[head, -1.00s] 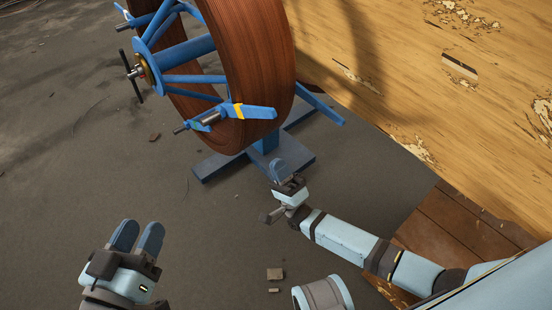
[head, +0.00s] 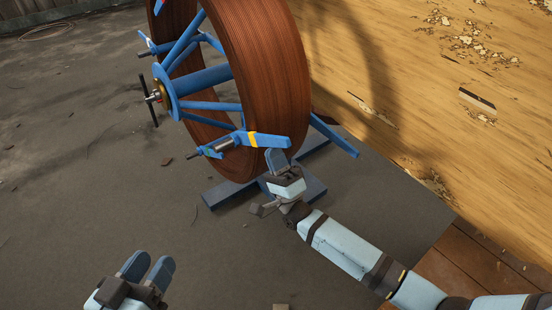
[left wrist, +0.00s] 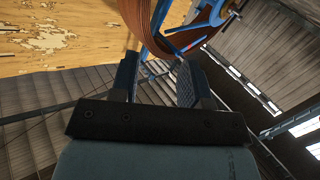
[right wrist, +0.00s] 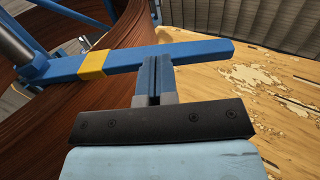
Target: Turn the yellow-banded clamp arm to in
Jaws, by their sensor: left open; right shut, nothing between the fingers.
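The yellow-banded clamp arm (head: 268,140) is a blue bar with a yellow band, sticking out to the right across the lower front of the brown spiral pipe reel (head: 268,85). In the right wrist view the clamp arm (right wrist: 185,53) runs across the picture, its yellow band left of the fingers. My right gripper (head: 277,158) is shut and empty, its tips just below the bar's outer part; in the right wrist view the tips (right wrist: 154,62) are at the bar's lower edge. I cannot tell whether they touch. My left gripper (head: 148,268) is open and empty, low at the left, away from the reel.
The reel's blue hub (head: 170,95) has spokes and a dark cross handle (head: 149,100). A blue base foot (head: 225,195) stands on the grey floor. A worn yellow wall or panel (head: 450,100) is at the right. The floor left of the reel is mostly clear.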

